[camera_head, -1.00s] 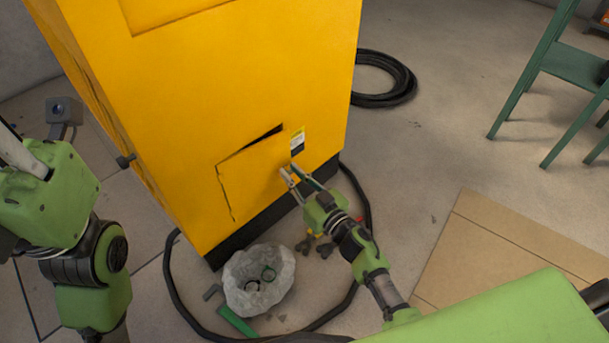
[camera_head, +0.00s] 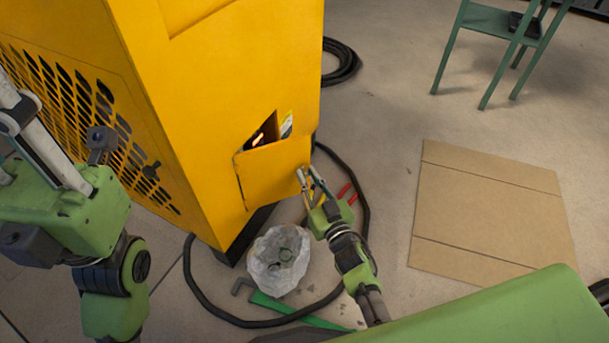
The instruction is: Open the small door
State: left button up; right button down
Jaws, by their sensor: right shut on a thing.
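The small door (camera_head: 275,172) is a yellow panel low on the front of the yellow cabinet (camera_head: 235,80). It stands partly open, tilted out from the cabinet, with a dark gap (camera_head: 264,131) along its top. Through the gap I see a small bright spot and a label (camera_head: 286,124). My right gripper (camera_head: 306,180) is shut on the door's right edge near its lower corner; the exact grip point is small and hard to see. My left arm stands at the left of the view, and its fingers do not show.
A pale bag-like container (camera_head: 278,262) and a green tool (camera_head: 290,310) lie on the floor below the door. A black hose (camera_head: 362,215) loops around them. Flat cardboard (camera_head: 490,215) lies to the right, with a green stool (camera_head: 490,25) behind.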

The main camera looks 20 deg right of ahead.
dwell(0.3)
jog(key=c, duration=2)
grip_release()
jog(key=shift+o, duration=0.2)
jog(key=s+d, duration=0.1)
jog(key=s, duration=1.1)
jog(key=shift+d, duration=0.35)
